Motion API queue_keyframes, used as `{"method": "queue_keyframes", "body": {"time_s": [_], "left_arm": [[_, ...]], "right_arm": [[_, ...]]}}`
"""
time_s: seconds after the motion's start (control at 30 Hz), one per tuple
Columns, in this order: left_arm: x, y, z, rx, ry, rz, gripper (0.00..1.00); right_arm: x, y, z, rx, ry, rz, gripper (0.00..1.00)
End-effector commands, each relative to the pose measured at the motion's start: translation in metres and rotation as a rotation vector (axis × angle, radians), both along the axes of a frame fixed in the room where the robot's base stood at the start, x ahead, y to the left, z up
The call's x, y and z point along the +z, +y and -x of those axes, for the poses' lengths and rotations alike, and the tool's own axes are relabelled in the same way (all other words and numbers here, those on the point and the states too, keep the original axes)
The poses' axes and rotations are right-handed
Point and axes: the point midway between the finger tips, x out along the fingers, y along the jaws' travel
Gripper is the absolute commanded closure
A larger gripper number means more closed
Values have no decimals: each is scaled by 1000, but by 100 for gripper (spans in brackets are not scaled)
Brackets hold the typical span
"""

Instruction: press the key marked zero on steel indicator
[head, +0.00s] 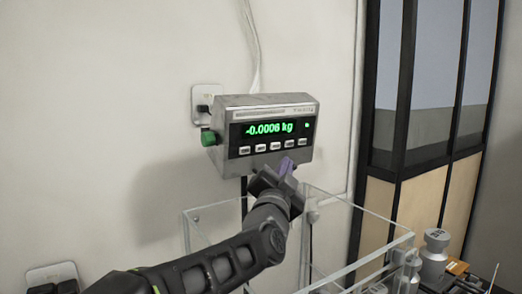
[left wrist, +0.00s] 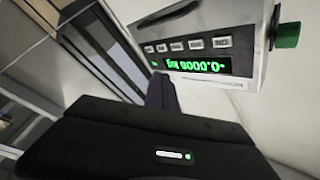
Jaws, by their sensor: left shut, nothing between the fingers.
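The steel indicator (head: 262,107) is mounted on the wall, with a lit green reading of -0.0006 kg and a row of several pale keys (head: 275,146) below it. The key labels are too small to read surely. My left gripper (head: 287,166) is shut and empty, its purplish fingertips just below the right part of the key row; contact with a key cannot be made out. In the left wrist view the indicator (left wrist: 255,70) appears upside down, and the shut fingers (left wrist: 161,92) point toward its end away from the green knob. My right gripper is not in view.
A green knob (head: 208,138) sticks out from the indicator's left side. A clear-walled case (head: 345,201) stands below, close to my left arm. A metal weight (head: 434,255) stands at lower right. A dark-framed glazed partition (head: 395,90) is at right.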

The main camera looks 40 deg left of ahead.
Motion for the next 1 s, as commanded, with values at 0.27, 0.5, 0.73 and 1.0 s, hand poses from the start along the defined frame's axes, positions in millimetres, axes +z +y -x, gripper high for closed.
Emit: {"method": "queue_keyframes", "body": {"time_s": [0.27, 0.5, 0.73, 1.0], "left_arm": [[3, 33, -10, 0, 0, 0, 100], [7, 60, -18, 0, 0, 0, 100], [9, 71, -21, 0, 2, 0, 100], [10, 72, -21, 0, 2, 0, 100]], "right_arm": [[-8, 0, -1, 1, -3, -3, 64], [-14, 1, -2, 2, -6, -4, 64], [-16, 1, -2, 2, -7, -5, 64], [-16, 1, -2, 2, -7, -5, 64]]}}
